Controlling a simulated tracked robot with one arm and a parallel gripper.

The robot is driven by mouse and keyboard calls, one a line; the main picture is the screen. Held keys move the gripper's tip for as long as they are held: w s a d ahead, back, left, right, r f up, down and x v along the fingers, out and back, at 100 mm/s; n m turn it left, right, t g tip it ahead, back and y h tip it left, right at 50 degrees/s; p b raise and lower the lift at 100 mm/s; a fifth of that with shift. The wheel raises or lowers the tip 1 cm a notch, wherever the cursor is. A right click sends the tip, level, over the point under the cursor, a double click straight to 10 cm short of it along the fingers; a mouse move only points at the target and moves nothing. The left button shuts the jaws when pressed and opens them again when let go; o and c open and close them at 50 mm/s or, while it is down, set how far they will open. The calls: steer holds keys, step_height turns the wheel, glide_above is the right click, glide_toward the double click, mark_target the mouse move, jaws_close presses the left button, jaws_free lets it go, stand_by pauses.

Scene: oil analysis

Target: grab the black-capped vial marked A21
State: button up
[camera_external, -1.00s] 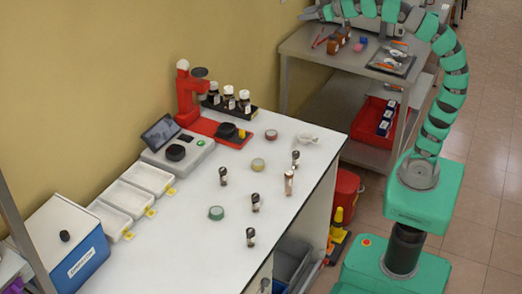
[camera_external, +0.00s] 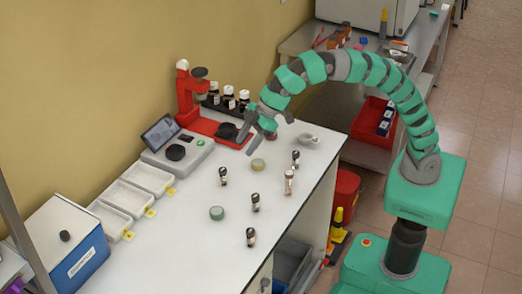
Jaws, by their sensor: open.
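Several small dark-capped vials stand upright on the white bench: one on the left (camera_external: 223,176), one in the middle (camera_external: 255,202), one at the front (camera_external: 250,237) and one at the back right (camera_external: 295,159). A vial with a paler, brownish top (camera_external: 289,181) stands near the bench's right edge. The labels are too small to read, so I cannot tell which is A21. My gripper (camera_external: 257,148) is open and empty. It hangs above the back of the bench, beyond the vials, by the red device, and hides part of the bench there.
A red stand device (camera_external: 190,95) and a black rack of bottles (camera_external: 228,105) are at the back. A scale (camera_external: 178,152), white trays (camera_external: 127,195) and a blue box (camera_external: 75,250) line the left. Round tins (camera_external: 217,213) and a mortar (camera_external: 308,139) stand among the vials.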

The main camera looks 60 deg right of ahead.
mark_target(251, 230)
steer(key=s+a+f+n+g+h, duration=0.1)
steer(key=s+a+f+n+g, duration=0.2)
steer(key=s+a+f, duration=0.7)
steer(key=x, duration=0.4)
steer(key=a+x, duration=0.1)
steer(key=x, duration=0.4)
steer(key=b+x, duration=0.1)
steer(key=x, duration=0.3)
steer(key=shift+s+a+r, duration=0.15)
steer(key=shift+s+a, duration=0.1)
steer(key=shift+a, duration=0.05)
steer(key=c, duration=1.1)
